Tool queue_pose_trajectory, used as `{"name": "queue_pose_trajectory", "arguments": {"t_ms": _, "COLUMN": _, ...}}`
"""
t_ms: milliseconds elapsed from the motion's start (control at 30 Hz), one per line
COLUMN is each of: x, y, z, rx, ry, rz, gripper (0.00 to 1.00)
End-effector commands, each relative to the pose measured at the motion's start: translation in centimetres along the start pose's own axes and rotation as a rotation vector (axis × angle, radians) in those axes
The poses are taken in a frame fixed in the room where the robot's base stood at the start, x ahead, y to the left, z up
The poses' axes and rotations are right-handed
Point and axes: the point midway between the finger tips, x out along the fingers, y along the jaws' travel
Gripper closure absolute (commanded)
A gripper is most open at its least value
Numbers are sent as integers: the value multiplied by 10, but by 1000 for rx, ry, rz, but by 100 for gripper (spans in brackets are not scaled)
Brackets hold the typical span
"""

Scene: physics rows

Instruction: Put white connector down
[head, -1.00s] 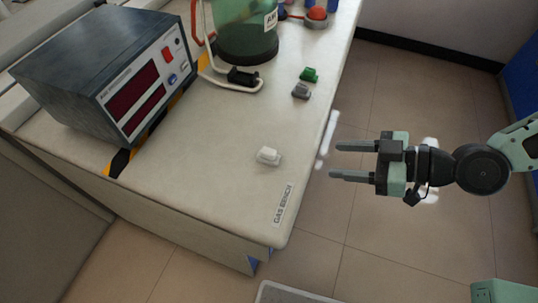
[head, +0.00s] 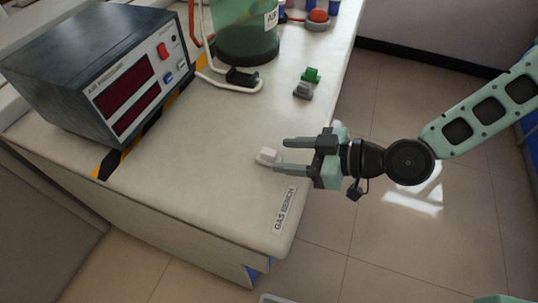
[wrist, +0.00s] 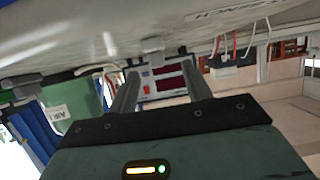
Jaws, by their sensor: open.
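The white connector (head: 267,155) lies on the pale bench top (head: 225,150), near the bench's right edge. My gripper (head: 280,156) is open, its two fingers pointing left, with the tips at the connector's right end. Nothing shows clasped between them, and I cannot tell whether either finger touches the connector. In the wrist view, my gripper (wrist: 160,72) has its fingers apart, and a small pale block, apparently the white connector (wrist: 153,45), shows just beyond the tips against the bench.
A grey connector (head: 303,90) and a green connector (head: 311,75) sit farther back. A dark meter box (head: 95,75) stands at the left. A green vessel (head: 245,35) with a white tube (head: 228,90) stands at the back. Bench around the white connector is clear.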

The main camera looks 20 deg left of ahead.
Motion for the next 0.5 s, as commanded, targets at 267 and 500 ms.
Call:
{"name": "queue_pose_trajectory", "arguments": {"t_ms": 267, "x": 32, "y": 3, "z": -3, "rx": 1, "ry": 0, "rz": -2, "gripper": 51}}
{"name": "queue_pose_trajectory", "arguments": {"t_ms": 500, "x": 53, "y": 3, "z": -1, "rx": 0, "ry": -1, "rz": -1, "gripper": 51}}
